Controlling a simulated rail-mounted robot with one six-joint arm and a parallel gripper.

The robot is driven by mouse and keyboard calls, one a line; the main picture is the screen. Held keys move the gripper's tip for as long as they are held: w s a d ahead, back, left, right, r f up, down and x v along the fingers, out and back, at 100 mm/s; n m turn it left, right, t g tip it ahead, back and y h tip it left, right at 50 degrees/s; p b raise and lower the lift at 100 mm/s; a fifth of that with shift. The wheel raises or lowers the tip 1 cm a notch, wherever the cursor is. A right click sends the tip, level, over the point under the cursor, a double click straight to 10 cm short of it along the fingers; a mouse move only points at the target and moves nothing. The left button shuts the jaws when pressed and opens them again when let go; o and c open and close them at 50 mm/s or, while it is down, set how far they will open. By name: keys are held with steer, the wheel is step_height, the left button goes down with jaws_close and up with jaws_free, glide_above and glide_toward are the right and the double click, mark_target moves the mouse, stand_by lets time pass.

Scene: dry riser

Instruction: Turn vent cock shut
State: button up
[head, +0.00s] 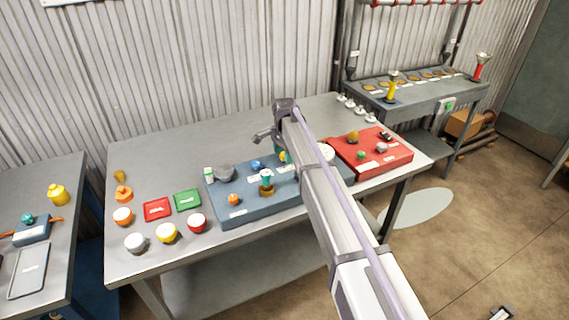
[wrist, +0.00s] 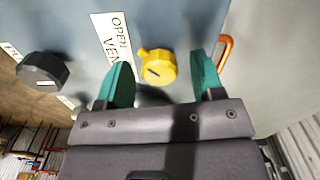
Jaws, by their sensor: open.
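The vent cock is a round yellow knob (wrist: 158,67) with a small pointer lug and a dark slot line on its face. It sits on the blue-grey panel beside a white label (wrist: 115,45) reading "OPEN" and "VEN", partly cut off. My gripper (wrist: 162,74) is open, with its two teal fingers on either side of the knob in the wrist view and a gap on each side. I cannot tell how far the fingertips reach down along it. In the head view, my arm hides most of the knob; a bit of yellow (head: 283,157) shows beside it.
A dark knob (wrist: 42,70) sits to the left on the panel, and an orange loop (wrist: 226,52) stands close to the right finger. The blue-grey panel (head: 225,215) lies on the grey table. A red panel (head: 345,153) lies to the right; several pots and caps stand left.

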steer(key=shift+c, duration=0.3)
steer(key=c, duration=0.9)
steer(key=shift+o, duration=0.2)
